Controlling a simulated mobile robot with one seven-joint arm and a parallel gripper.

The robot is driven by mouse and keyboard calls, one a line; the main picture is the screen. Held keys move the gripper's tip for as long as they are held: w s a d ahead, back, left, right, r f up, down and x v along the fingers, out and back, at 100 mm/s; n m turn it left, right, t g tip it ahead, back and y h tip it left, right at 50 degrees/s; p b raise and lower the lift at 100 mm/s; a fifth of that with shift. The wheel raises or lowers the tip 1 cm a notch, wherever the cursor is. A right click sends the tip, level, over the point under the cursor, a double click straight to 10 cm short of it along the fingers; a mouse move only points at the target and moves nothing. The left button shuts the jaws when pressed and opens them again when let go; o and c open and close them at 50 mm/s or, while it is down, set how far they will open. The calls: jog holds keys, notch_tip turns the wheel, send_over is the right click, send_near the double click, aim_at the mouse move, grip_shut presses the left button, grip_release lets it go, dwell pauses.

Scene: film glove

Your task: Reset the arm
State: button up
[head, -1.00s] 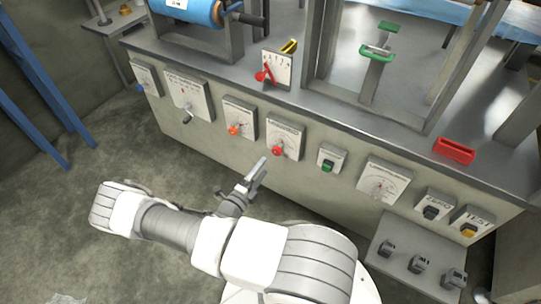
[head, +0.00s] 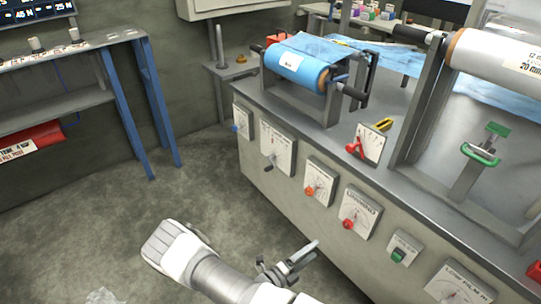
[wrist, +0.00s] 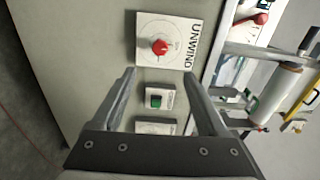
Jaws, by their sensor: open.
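My gripper (head: 290,262) is in front of the grey machine's control side, over the floor, in the head view. In the wrist view my gripper (wrist: 160,85) shows two fingers spread apart with nothing between them. Beyond the fingertips is the UNWIND panel (wrist: 180,28) with a red knob (wrist: 160,47). A green button (wrist: 155,98) shows between the fingers, apart from them. My arm lies bent across the lower part of the head view.
The grey machine (head: 300,215) bears a blue film roll (head: 298,68), a red lever (head: 354,147) and a green-handled part (head: 480,154). Several knob panels line its side. A blue-legged shelf (head: 150,100) stands at left.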

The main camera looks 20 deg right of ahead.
jog(key=s+a+r+m+g+y, duration=0.1)
jog(key=a+r+m+g+y, duration=0.3)
jog(key=r+m, duration=0.8)
jog(key=s+a+r+m+g+y, duration=0.1)
jog(key=r+m+g+y, duration=0.35)
jog(key=r+m, duration=0.7)
jog(key=s+a+r+m+t+y, duration=0.3)
jog(key=s+r+m+t+y, duration=0.15)
jog(key=r+m, duration=0.45)
jog(key=s+a+r+m+t+y, duration=0.35)
jog(key=s+r+m, duration=0.35)
jog(key=r, duration=0.5)
notch_tip(320, 180, up, 20)
jog(key=m+p, duration=0.1)
jog(key=p, duration=1.9)
jog(key=shift+w+d+g, duration=0.15)
jog(key=shift+d+g, duration=0.05)
jog(key=shift+g, duration=0.15)
